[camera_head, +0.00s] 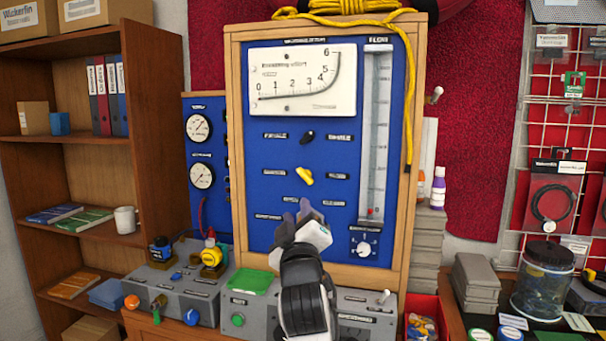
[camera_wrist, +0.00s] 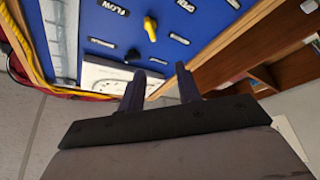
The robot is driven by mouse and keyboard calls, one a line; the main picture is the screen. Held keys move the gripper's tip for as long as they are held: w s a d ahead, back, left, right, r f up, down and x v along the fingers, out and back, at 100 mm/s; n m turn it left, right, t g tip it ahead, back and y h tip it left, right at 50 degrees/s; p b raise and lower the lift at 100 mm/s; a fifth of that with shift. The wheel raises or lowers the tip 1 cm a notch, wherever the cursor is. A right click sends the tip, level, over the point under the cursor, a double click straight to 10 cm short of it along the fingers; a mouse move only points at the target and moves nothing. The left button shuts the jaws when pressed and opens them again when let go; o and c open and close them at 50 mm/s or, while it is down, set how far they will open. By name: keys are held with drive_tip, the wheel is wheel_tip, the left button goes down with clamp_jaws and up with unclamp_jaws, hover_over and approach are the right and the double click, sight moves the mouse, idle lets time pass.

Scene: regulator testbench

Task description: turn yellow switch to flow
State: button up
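The yellow switch (camera_head: 305,176) is on the blue panel (camera_head: 262,232), below a black knob (camera_head: 307,137). It also shows in the wrist view (camera_wrist: 150,28). Its handle sits at a slant; I cannot tell which label it points to. A label reading FLOW (camera_wrist: 117,8) shows in the wrist view, left of the switch and above it. My gripper (camera_head: 296,216) is in front of the panel, below the switch in the head view. Its two fingers (camera_wrist: 160,72) are apart with nothing between them, clear of the switch. It hides part of the lower panel.
A wooden frame (camera_head: 402,200) borders the panel. A white gauge (camera_head: 302,80) is above, a flow tube (camera_head: 375,130) at the right. A yellow rope (camera_head: 409,110) hangs down the right side. Grey control boxes (camera_head: 185,283) stand below. Free space lies before the switch.

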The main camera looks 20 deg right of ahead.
drive_tip(key=d, duration=0.2)
drive_tip(key=h+p, duration=0.1)
drive_tip(key=p, duration=0.5)
approach(306, 179)
drive_tip(key=x, duration=0.7)
drive_tip(key=shift+w+r, duration=0.1)
drive_tip(key=shift+r, duration=0.15)
drive_tip(key=shift+w+d+r, duration=0.1)
drive_tip(key=shift+w+d, duration=0.1)
drive_tip(key=shift+w, duration=0.5)
clamp_jaws()
